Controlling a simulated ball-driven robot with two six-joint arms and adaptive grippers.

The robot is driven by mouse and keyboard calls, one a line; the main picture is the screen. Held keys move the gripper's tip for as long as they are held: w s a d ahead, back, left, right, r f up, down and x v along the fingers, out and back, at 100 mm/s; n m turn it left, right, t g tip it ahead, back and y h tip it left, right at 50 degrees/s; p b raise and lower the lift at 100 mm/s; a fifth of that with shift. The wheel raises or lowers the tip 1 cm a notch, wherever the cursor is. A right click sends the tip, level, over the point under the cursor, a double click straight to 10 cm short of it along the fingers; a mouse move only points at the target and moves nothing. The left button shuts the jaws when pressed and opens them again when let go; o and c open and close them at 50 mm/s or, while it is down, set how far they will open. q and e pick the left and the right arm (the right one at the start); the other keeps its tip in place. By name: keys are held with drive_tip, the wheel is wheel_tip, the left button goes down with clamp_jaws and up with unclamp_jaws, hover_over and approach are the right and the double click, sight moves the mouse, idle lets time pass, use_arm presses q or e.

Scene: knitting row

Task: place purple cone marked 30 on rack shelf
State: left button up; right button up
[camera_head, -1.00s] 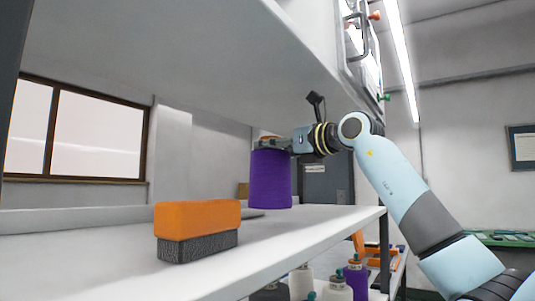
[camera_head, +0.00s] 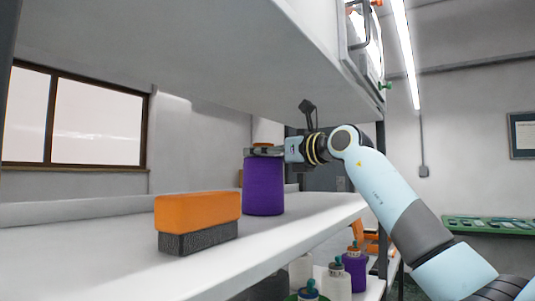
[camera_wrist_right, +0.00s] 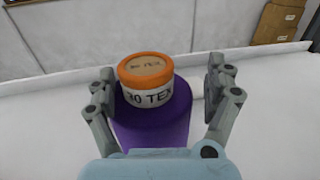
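The purple cone (camera_head: 263,188) stands upright on the white rack shelf (camera_head: 120,262), its base appearing to rest on the board. In the right wrist view the purple cone (camera_wrist_right: 160,128) has an orange top and a white band reading "0 TEX", with the first digit hard to read. My right gripper (camera_head: 262,152) is at the cone's top. In the wrist view its fingers (camera_wrist_right: 160,88) stand open on both sides of the banded top, with a clear gap on the right; the left finger is close to the band. My left gripper is not in view.
An orange block brush with dark bristles (camera_head: 197,222) lies on the shelf, nearer and left of the cone. A board (camera_head: 220,40) hangs low above. A rack post (camera_head: 381,160) stands right. More cones (camera_head: 354,268) sit on a lower level. Brown boxes (camera_wrist_right: 278,20) show behind.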

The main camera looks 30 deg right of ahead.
drive_tip(key=shift+r, duration=0.1)
drive_tip(key=shift+s+d, duration=0.2)
drive_tip(key=shift+s, duration=0.2)
drive_tip(key=b+v, duration=0.3)
drive_tip(key=v, duration=0.8)
drive_tip(key=shift+b, duration=0.35)
drive_tip(key=shift+s, duration=0.1)
